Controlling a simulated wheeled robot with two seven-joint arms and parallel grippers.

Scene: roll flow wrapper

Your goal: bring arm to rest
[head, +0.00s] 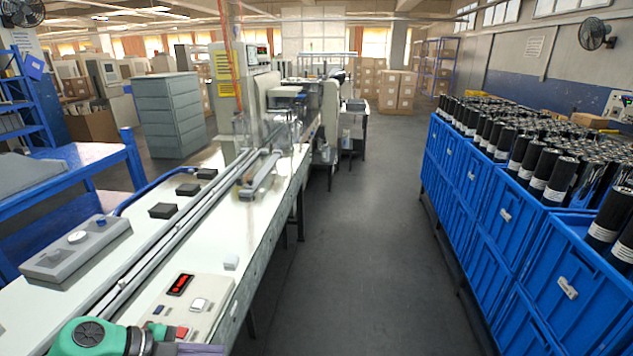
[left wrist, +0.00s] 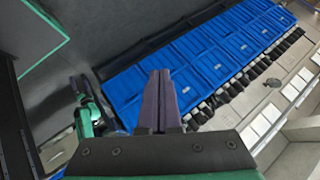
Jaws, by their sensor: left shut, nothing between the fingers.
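My left gripper (left wrist: 160,74) is in the left wrist view, with its two dark purple fingers together and nothing between them. In the head view, a green and black part of my left arm shows at the bottom left, over the front of the white conveyor bench (head: 96,308). A bit of the purple fingers (head: 203,349) shows at the bottom edge, near the control panel (head: 208,308) with its red display. Green arm parts, likely mine, also show left of the fingers in the left wrist view.
Blue crates (head: 464,188) full of black rolls (head: 548,172) line the right side. A grey button box (head: 75,252) and small black blocks (head: 162,211) sit on the bench's left part. A blue frame (head: 85,180) stands at the left. The grey floor aisle (head: 365,240) is clear.

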